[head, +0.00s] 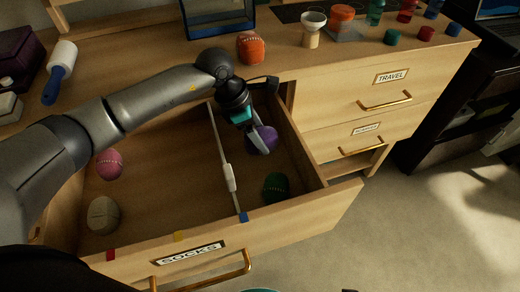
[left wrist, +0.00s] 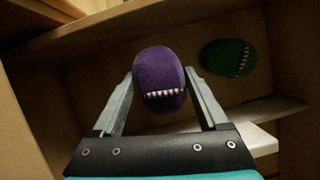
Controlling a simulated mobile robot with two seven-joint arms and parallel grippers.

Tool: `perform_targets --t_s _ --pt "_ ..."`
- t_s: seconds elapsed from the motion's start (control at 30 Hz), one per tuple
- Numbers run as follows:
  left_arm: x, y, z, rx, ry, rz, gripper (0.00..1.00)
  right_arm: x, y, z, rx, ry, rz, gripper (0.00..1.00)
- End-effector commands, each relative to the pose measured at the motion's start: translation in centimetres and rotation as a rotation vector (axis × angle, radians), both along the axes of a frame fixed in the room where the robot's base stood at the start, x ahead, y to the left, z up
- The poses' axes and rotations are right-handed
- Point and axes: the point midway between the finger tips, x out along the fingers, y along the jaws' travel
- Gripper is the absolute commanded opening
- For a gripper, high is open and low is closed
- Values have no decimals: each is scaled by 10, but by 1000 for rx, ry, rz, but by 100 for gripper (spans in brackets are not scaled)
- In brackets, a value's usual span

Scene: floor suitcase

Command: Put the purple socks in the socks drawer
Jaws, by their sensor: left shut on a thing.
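The purple socks (head: 264,138) are a rolled ball inside the open socks drawer (head: 290,215), in the section right of the white divider (head: 229,178). My left gripper (head: 258,143) is shut on them. In the left wrist view, the purple socks (left wrist: 160,78) sit between the two fingers (left wrist: 160,95). I cannot tell whether they touch the drawer floor. The drawer front carries a SOCKS label (head: 192,253). My right gripper is not in view.
A green sock ball (head: 276,186) lies nearer the front in the same section. A pink ball (head: 109,164) and a cream ball (head: 103,214) lie left of the divider. An orange ball (head: 250,47) sits on the dresser top. Drawer walls surround my gripper.

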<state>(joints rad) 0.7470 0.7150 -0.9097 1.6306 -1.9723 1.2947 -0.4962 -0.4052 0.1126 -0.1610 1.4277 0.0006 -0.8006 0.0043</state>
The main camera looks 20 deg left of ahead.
Motion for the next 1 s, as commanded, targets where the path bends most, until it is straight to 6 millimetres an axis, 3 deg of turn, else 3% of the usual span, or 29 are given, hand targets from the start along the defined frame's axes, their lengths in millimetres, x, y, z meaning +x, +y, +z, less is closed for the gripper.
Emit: perform_targets --t_s 0.6,1.0 --pt "0 0 -50 -1 -1 -1 22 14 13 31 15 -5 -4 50" --pt "0 0 -53 -1 -1 -1 22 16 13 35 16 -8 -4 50"
